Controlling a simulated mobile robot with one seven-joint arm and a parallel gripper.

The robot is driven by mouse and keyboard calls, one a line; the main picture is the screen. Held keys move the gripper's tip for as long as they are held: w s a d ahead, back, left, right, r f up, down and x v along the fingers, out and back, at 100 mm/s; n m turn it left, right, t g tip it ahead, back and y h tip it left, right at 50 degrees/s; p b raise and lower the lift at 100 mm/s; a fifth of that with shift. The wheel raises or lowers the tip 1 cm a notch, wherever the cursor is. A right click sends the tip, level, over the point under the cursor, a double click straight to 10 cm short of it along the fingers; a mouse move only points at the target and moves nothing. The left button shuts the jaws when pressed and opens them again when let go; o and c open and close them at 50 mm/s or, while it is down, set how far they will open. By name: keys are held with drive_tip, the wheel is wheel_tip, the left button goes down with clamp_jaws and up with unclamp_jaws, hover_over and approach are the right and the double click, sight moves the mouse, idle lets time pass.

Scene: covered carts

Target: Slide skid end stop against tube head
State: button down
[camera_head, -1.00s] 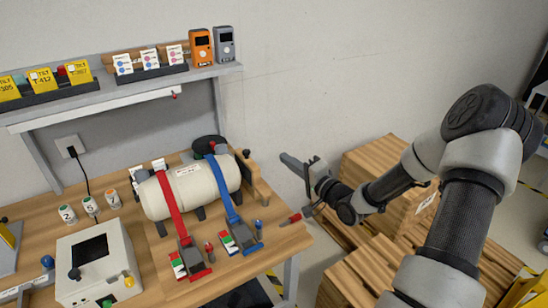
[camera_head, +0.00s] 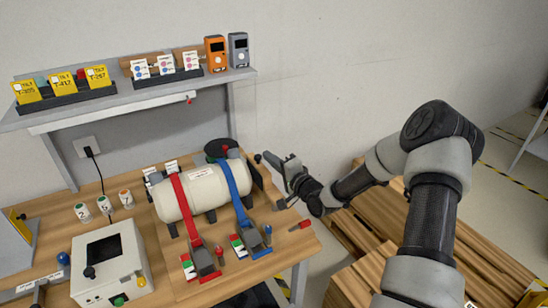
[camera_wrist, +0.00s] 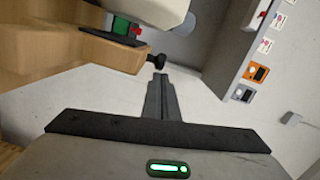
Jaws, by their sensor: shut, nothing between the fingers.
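The cream tube (camera_head: 202,190) lies across a skid on the bench, under a red strap (camera_head: 186,210) and a blue strap (camera_head: 234,188). Its right head faces the skid end stop (camera_wrist: 108,53), a wooden block with a black knob (camera_wrist: 156,62). The knob (camera_head: 257,158) also shows in the head view. The gap between stop and tube head cannot be judged clearly. My gripper (camera_head: 268,156) is shut and empty, pointing left beside the knob, on the stop's outer side. In the wrist view my fingertips (camera_wrist: 160,77) are just short of the knob; contact is not clear.
A red-handled tool (camera_head: 300,226) lies at the bench's right edge. Strap ratchets (camera_head: 258,240) stand in front of the tube. A shelf (camera_head: 130,100) with cards and handheld devices overhangs behind. Wooden pallets (camera_head: 400,240) stand below my arm. A white box (camera_head: 108,265) stands front left.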

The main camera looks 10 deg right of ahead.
sight(256, 158)
drive_tip(key=a, duration=0.1)
drive_tip(key=s+a+b, duration=0.1)
drive_tip(key=a, duration=0.1)
drive_tip(key=shift+a, duration=0.1)
drive_tip(key=shift+s+f, duration=0.1)
drive_tip(key=shift+s, duration=0.05)
